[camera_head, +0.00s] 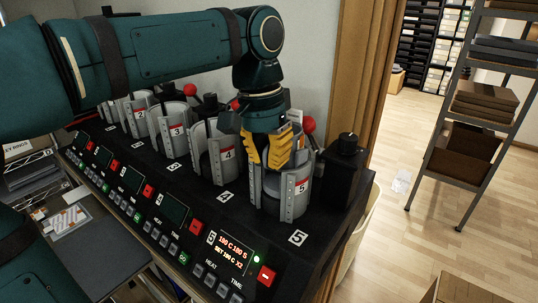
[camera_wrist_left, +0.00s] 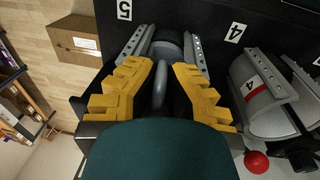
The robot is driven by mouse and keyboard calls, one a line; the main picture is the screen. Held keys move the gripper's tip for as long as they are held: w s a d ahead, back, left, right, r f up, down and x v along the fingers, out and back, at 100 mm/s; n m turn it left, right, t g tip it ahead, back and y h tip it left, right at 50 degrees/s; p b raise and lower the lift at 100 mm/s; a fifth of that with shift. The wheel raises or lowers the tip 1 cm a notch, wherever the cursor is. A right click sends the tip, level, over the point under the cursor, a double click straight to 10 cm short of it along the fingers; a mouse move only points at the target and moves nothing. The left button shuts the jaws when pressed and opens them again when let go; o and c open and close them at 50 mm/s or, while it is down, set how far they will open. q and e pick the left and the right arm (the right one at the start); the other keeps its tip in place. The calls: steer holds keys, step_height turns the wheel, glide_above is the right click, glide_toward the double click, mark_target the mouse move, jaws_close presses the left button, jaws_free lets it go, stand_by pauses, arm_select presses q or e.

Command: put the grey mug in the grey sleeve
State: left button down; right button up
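The grey sleeve (camera_head: 296,202) of station 5 stands at the right end of the black press, below my left gripper (camera_head: 268,165). In the left wrist view its two perforated metal strips (camera_wrist_left: 197,58) flank the dark grey mug (camera_wrist_left: 168,42). The mug sits between them, and its handle (camera_wrist_left: 160,88) points towards my gripper. My right gripper is out of view.
The neighbouring sleeve 4 (camera_head: 213,160) stands close on the left, with more sleeves beyond. Red-knobbed levers (camera_head: 309,124) rise behind them. A black block with a knob (camera_head: 345,165) stands right of sleeve 5. Control panels (camera_head: 232,262) line the front.

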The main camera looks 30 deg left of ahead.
arm_select(q)
steer(key=shift+f+b, duration=0.3)
steer(key=shift+f, duration=0.25)
steer(key=c, duration=1.4)
jaws_free()
steer(key=shift+o, duration=1.3)
steer(key=shift+d, duration=0.25)
steer(key=shift+f, duration=0.1)
